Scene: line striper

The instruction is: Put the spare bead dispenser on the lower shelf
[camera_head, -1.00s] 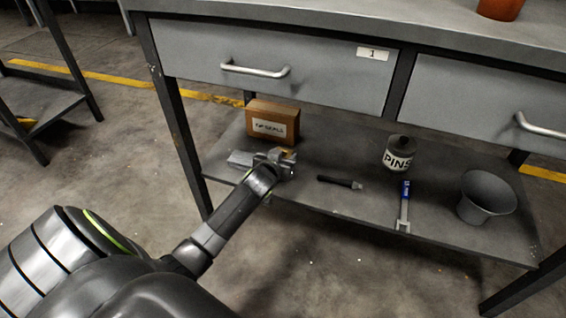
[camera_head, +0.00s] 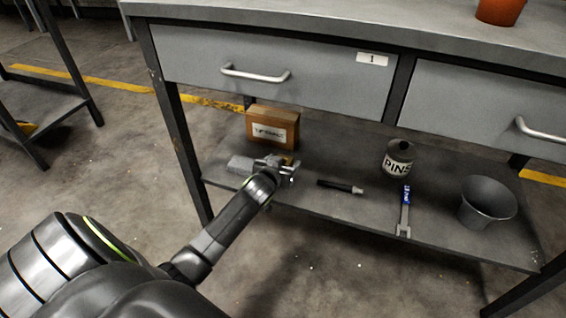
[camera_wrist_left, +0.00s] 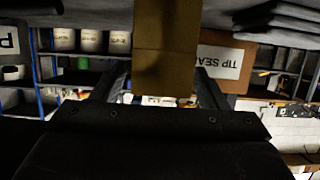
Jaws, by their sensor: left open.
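My left gripper (camera_head: 282,165) reaches over the front left of the lower shelf (camera_head: 330,207), with its jaws open. A small yellow-brown piece shows at its fingertips in the head view. In the left wrist view a plain yellow-brown block (camera_wrist_left: 165,55) stands between the two spread fingers, with gaps on both sides. It may be the spare bead dispenser; I cannot tell for sure, nor whether its base rests on the shelf. The gripper hides most of it in the head view. My right gripper is in neither view.
A cardboard TIP SEALS box (camera_head: 272,127) stands just behind the gripper. A flat grey item (camera_head: 240,163) lies left of it. To the right are a black marker-like tool (camera_head: 338,186), a PINS can (camera_head: 398,160), a blue-handled wrench (camera_head: 405,212) and a grey bucket (camera_head: 487,204). Drawers overhang the shelf.

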